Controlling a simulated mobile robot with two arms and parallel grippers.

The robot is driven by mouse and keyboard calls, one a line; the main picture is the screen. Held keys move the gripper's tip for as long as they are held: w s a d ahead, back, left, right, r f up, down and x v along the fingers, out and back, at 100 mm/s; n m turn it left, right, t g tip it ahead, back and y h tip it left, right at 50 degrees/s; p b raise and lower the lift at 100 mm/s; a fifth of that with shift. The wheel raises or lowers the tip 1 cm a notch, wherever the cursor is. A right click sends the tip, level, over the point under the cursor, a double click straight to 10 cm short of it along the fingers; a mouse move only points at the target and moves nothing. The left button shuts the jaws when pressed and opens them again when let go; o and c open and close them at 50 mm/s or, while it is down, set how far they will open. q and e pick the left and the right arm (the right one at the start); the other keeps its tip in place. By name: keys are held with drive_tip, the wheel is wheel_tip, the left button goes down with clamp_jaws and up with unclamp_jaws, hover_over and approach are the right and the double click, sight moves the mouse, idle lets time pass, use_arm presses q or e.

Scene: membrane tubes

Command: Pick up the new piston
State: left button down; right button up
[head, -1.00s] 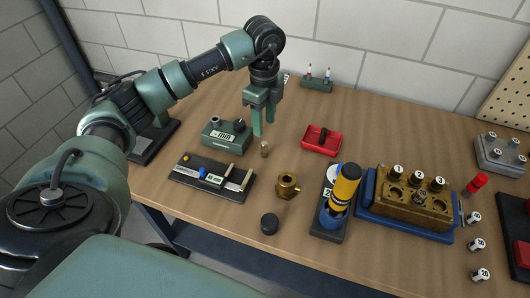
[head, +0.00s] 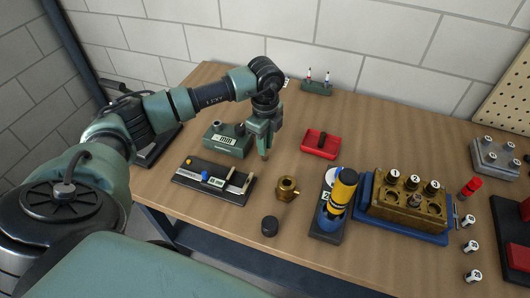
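The piston appears to be a small tan-brown cylinder (head: 264,157) standing on the wooden table, right of the green box with a display. My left gripper (head: 264,146) is lowered over it, fingers pointing down. The fingertips are at the piston and hide its upper part. Only its lower end shows below them. Whether the fingers are closed on it or just around it is too small to tell. My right gripper is out of view.
Close by are a green display box (head: 224,140), a black gauge board (head: 208,186), a brass fitting (head: 287,190) and a red tray (head: 320,152). Farther right stand a yellow-and-black cylinder (head: 341,188) and a brass block (head: 385,204) on a blue tray.

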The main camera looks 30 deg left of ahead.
use_arm(q)
drive_tip(key=shift+r, duration=0.1)
wheel_tip(320, 180, up, 20)
drive_tip(key=b, duration=0.2)
idle(0.4)
idle(1.0)
